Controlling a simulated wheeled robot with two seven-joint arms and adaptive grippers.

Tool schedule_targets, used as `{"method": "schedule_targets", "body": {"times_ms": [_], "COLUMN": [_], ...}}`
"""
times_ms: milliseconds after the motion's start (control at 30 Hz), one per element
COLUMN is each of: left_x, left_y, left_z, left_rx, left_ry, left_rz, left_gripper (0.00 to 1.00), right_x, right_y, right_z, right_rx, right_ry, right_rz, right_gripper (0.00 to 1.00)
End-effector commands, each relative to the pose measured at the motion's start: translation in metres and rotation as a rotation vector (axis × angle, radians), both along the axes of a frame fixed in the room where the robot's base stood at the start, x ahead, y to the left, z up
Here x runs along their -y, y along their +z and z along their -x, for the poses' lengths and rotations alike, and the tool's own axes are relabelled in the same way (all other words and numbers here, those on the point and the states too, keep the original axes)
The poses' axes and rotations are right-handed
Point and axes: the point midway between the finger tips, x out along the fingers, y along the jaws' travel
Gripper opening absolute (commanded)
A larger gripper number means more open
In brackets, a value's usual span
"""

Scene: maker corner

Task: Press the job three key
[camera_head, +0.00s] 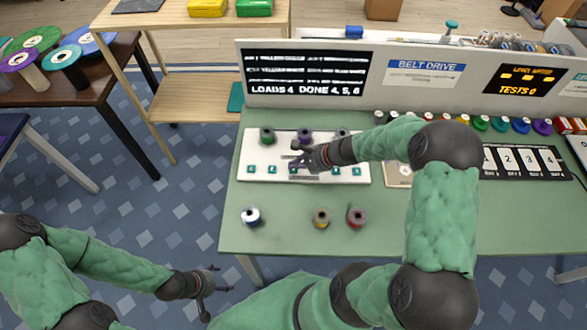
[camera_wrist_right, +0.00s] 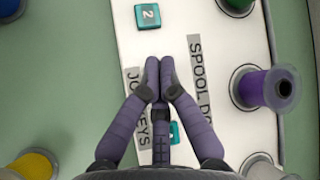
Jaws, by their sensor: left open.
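The white job key panel (camera_head: 240,165) lies on the green bench, with a row of small teal keys along its near side. In the right wrist view, the key marked 2 (camera_wrist_right: 148,16) is just beyond my fingertips. Another teal key (camera_wrist_right: 175,132) shows partly behind my fingers; its number is hidden. My right gripper (camera_head: 297,157) is over the middle of the panel; in its wrist view the fingertips (camera_wrist_right: 159,65) are together with nothing between them, beside the "JOB KEYS" label. I cannot tell whether they touch the panel. My left gripper (camera_head: 212,285) is open and empty, off the bench.
Green (camera_head: 267,135) and purple (camera_head: 305,135) spools stand on the panel's far side. Blue-white (camera_head: 251,216), yellow (camera_head: 321,217) and red (camera_head: 356,217) spools stand in front. A screen (camera_head: 306,75) behind reads "LOADS 4 DONE 4, 5, 6".

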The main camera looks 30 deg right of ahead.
Motion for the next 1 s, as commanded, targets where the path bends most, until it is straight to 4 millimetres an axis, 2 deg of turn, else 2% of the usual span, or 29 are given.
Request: {"method": "schedule_targets", "body": {"times_ms": [333, 633, 1000], "left_x": [0.0, 0.0, 0.0], "left_y": [-0.001, -0.011, -0.01], "left_z": [0.0, 0.0, 0.0], "left_rx": [0.0, 0.0, 0.0], "left_ry": [0.0, 0.0, 0.0], "left_rz": [0.0, 0.0, 0.0], "left_gripper": [0.74, 0.74, 0.74], "right_x": [0.0, 0.0, 0.0], "right_y": [-0.001, -0.01, -0.008], "right_z": [0.0, 0.0, 0.0], "right_rx": [0.0, 0.0, 0.0], "right_ry": [0.0, 0.0, 0.0], "right_rz": [0.0, 0.0, 0.0], "right_gripper": [0.0, 0.0, 0.0]}}
